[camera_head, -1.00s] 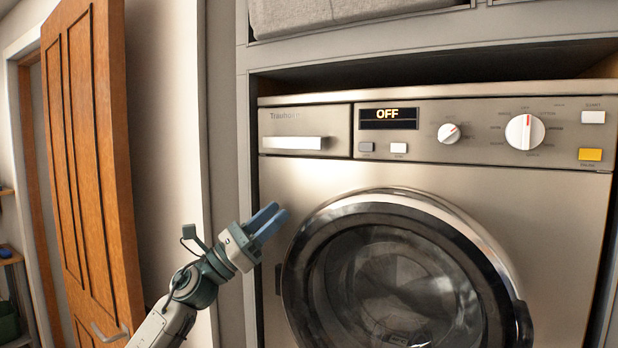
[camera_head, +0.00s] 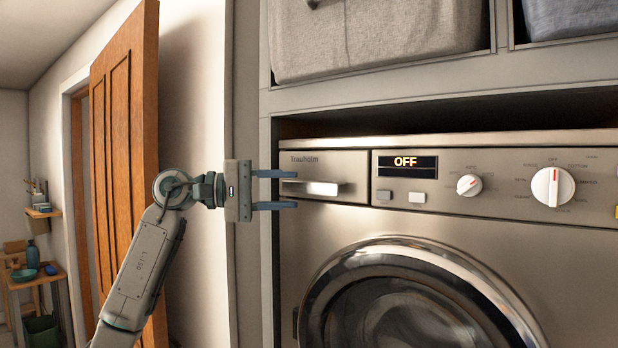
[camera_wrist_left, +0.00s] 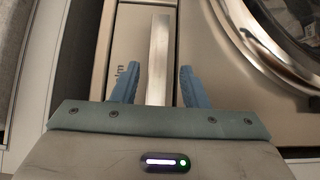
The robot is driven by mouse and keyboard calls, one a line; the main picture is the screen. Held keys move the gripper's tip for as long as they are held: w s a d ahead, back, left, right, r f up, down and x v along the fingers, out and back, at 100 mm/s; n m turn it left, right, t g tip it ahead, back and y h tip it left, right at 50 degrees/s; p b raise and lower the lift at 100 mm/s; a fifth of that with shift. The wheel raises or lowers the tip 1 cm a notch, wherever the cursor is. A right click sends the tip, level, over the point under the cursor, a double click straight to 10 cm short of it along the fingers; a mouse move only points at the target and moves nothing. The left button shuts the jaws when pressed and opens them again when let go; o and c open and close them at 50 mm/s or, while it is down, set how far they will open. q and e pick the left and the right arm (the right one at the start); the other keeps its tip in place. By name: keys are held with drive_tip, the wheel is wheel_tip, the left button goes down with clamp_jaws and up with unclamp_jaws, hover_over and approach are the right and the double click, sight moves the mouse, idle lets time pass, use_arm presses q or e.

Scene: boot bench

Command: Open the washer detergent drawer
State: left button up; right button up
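The washer (camera_head: 420,230) fills the right of the head view, its display reading OFF. Its detergent drawer (camera_head: 360,165) is at the top left of the front, flush with the panel as far as I can tell, with a pale bar handle (camera_head: 312,188). My left gripper (camera_head: 297,189) is open at the drawer's left end, one finger above and one below the handle's height. In the left wrist view the handle (camera_wrist_left: 158,60) lies between the two spread fingers (camera_wrist_left: 155,82), and I see no finger touching it. My right gripper is not in view.
The round washer door (camera_head: 415,300) is below the drawer. Buttons and two dials (camera_head: 552,187) are to the right. Grey bins (camera_head: 380,35) sit on the shelf above. An orange wooden door (camera_head: 125,170) stands at left behind my arm.

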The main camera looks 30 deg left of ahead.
sight(308, 189)
use_arm(q)
drive_tip(key=p+x, duration=0.1)
drive_tip(key=x, duration=0.3)
drive_tip(key=shift+d+r+p, duration=0.15)
drive_tip(key=shift+r+p, duration=0.05)
drive_tip(key=shift+p, duration=0.15)
drive_tip(key=shift+w+d+f, duration=0.15)
drive_tip(key=shift+w+d, duration=0.15)
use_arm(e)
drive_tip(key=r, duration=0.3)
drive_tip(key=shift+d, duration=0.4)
use_arm(q)
drive_tip(key=shift+s, duration=0.1)
clamp_jaws()
